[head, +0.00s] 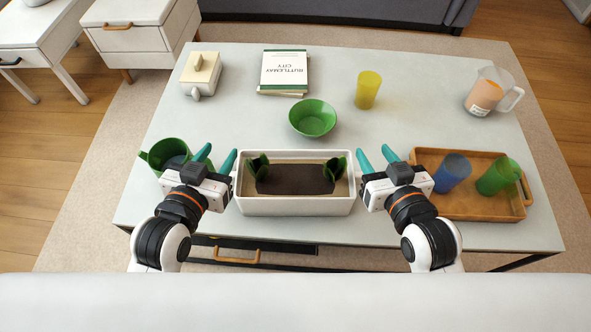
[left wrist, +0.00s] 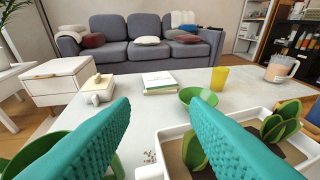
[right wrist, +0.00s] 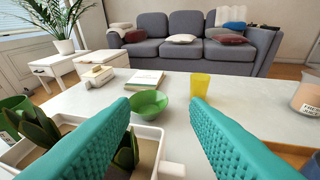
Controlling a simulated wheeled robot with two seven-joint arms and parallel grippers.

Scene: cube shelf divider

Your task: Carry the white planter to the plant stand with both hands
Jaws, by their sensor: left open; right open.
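The white planter (head: 295,207) is a rectangular box with dark soil and green leafy plants at both ends. It stands upright on the near middle of the table. My left gripper (head: 216,156) is open at its left end, and my right gripper (head: 377,155) is open at its right end. Small white end handles show between the fingers in the left wrist view (left wrist: 150,172) and the right wrist view (right wrist: 172,170). Neither gripper is closed on the planter; I cannot tell whether a finger touches it. I cannot make out a plant stand.
A green mug (head: 165,152) is close by my left gripper. A wooden tray (head: 480,207) with blue and green cups is close by my right. Behind the planter are a green bowl (head: 312,118), yellow cup (head: 368,90), books (head: 284,72), butter dish (head: 201,75) and pitcher (head: 490,92).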

